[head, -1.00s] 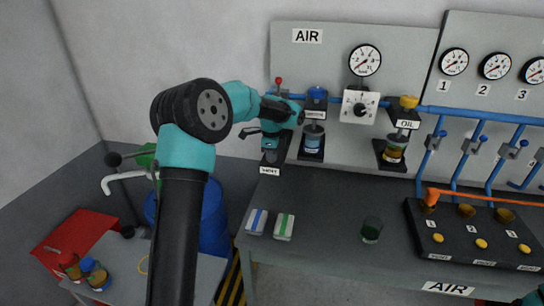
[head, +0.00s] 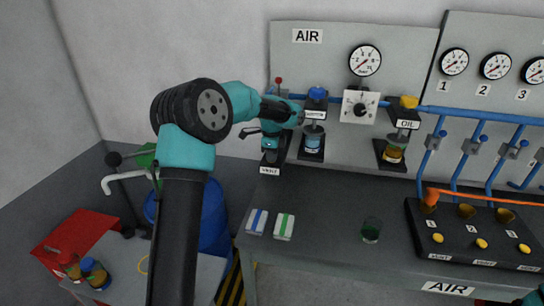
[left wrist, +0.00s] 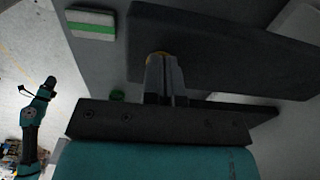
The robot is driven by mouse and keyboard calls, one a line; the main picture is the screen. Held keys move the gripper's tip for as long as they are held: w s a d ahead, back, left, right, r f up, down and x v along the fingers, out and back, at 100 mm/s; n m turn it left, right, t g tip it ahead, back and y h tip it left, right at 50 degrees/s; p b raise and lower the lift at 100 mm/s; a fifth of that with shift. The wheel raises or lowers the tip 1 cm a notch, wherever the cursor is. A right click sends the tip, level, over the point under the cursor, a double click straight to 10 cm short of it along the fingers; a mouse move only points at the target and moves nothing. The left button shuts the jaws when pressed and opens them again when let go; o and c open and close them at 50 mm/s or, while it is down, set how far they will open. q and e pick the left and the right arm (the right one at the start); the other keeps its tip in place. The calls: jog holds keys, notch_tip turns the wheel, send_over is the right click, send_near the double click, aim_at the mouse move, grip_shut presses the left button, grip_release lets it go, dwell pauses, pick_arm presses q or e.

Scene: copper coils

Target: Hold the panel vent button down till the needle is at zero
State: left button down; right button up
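The panel gauge (head: 365,60) is on the AIR panel (head: 340,35); its needle is too fine to read surely. My left gripper (head: 271,152) points down at the bench's back left, over a small dark block with a white label (head: 269,171). The gripper hides the top of that block in the head view. In the left wrist view its fingers (left wrist: 164,70) are together and empty, with their tips at a dark block (left wrist: 230,45). A sliver of yellow (left wrist: 155,53) shows at the tips, perhaps the button's edge. Contact is hard to tell. My right arm shows in the left wrist view (left wrist: 37,115).
A blue-topped bowl (head: 314,130) and a yellow-topped OIL bowl (head: 397,140) hang close right of my left gripper. Two pads, blue-striped (head: 256,221) and green-striped (head: 284,227), and a green cup (head: 371,230) are on the bench. A button box (head: 475,235) stands at right.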

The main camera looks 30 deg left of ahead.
pick_arm(q)
jog(key=shift+s+f, duration=0.2)
jog(key=shift+f, duration=0.25)
notch_tip(320, 180, up, 15)
jog(key=shift+w, duration=0.15)
dwell(0.3)
jog(key=shift+a+f, duration=0.1)
dwell(0.3)
